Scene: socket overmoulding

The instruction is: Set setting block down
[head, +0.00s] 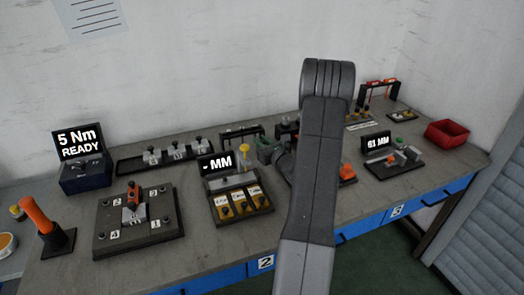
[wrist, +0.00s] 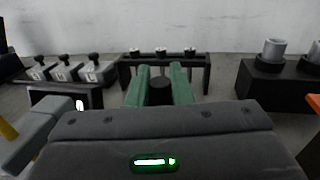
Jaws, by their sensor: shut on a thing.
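My gripper (wrist: 160,77) shows its two green fingers in the wrist view, closed on a dark round knob (wrist: 160,91). The knob looks like those on the setting blocks, but the body below it is hidden by the gripper housing. In the head view my gripper (head: 266,150) is partly covered by my arm, above the back middle of the bench. Three grey setting blocks with black knobs (head: 178,152) stand in a black rack (head: 128,165) at the back left. They also show at the left in the wrist view (wrist: 66,70).
A "- MM" display (head: 216,163) stands left of my gripper, behind yellow-labelled parts (head: 243,200). A black stand (wrist: 206,75) is just beyond the fingers. A "61 MM" station (head: 377,142) and red bin (head: 446,133) are right. Bare bench (head: 345,208) shows at the front.

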